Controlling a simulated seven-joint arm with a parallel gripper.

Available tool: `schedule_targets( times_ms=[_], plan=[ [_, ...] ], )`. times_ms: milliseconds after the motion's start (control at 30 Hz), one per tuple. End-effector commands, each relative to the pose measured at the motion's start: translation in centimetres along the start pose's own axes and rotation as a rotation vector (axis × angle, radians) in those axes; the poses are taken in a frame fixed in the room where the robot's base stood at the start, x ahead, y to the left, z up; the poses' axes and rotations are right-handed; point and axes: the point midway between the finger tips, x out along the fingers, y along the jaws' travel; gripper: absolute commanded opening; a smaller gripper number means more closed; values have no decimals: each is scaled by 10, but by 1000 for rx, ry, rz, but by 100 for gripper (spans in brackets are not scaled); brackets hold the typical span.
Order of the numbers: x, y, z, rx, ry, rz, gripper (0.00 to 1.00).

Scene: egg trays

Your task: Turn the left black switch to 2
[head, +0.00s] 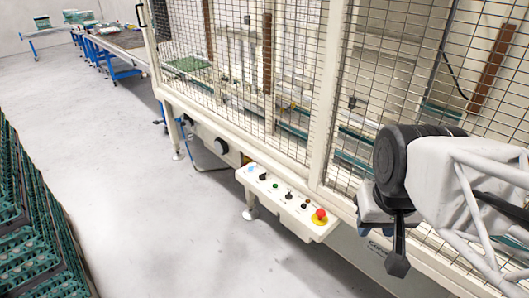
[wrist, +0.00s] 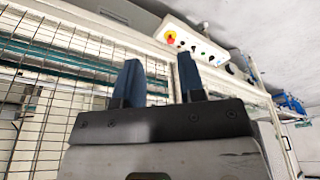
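The control panel (head: 240,178) is a pale box on the front of the machine frame. The left black switch (head: 263,177) is near its left end, between a pale blue button (head: 250,169) and a green button (head: 276,185). Its pointer setting is too small to read. More small black controls (head: 289,194) sit to its right. My gripper (head: 397,262) is right of the panel and well apart from it. In the wrist view my gripper (wrist: 158,66) has its two dark fingers spread and empty, with the panel (wrist: 190,50) beyond them, seen from the opposite side.
A red emergency button on a yellow base (head: 319,216) stands up at the panel's right end. A wire mesh fence (head: 235,70) rises behind the panel. Green egg trays (head: 35,240) are stacked at the left. The floor (head: 150,190) between is clear.

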Motion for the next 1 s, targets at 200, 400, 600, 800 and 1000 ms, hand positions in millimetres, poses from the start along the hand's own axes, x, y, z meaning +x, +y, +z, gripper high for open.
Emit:
schedule_targets(
  times_ms=[200,400,600,800,1000],
  plan=[
    [0,-4,-26,26,-10,-2,36],
    [2,-10,-68,71,-26,-5,36],
    [8,-19,-115,122,-41,-6,36],
    [20,-30,-162,173,-57,-6,36],
    [37,-42,-207,225,-73,-5,36]
  ],
)
